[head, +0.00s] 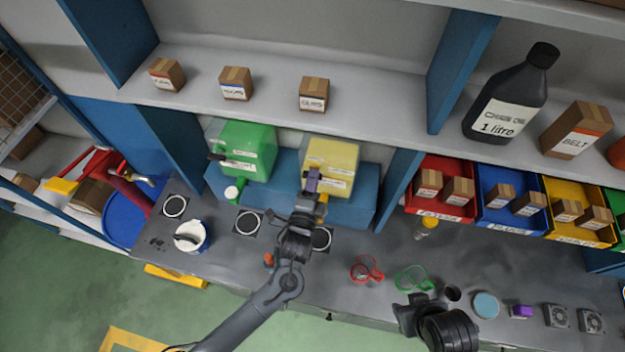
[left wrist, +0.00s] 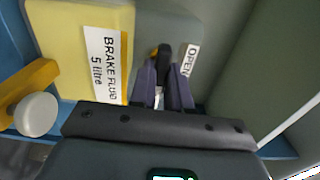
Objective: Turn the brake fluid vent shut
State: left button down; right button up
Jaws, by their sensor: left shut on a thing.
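The yellow brake fluid container (head: 335,158) lies on a blue stand under the shelf. In the left wrist view it (left wrist: 65,45) has a "BRAKE FLUID 5 litre" label (left wrist: 108,62) and an "OPEN" label (left wrist: 188,60). My left gripper (head: 312,180) is at its front. In the left wrist view its purple fingers (left wrist: 163,85) are closed around the small dark vent (left wrist: 162,52) between those labels; the fingers partly hide it. A yellow tap with a grey knob (left wrist: 37,114) sits to the left. My right gripper (head: 410,312) is over the bench's front, its fingers hard to make out.
A green container (head: 247,150) stands left of the yellow one. The bench holds a white tub (head: 192,236), a red funnel-like ring (head: 365,270) and a green one (head: 413,278). Coloured bins (head: 440,208) line the right. The shelf (head: 270,110) overhangs the containers.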

pick_arm(q)
jog(key=c, duration=1.1)
grip_release()
jog(key=shift+s, duration=0.1)
jog(key=shift+b+v, duration=1.3)
jog(key=shift+v, duration=4)
jog(key=shift+a, duration=0.1)
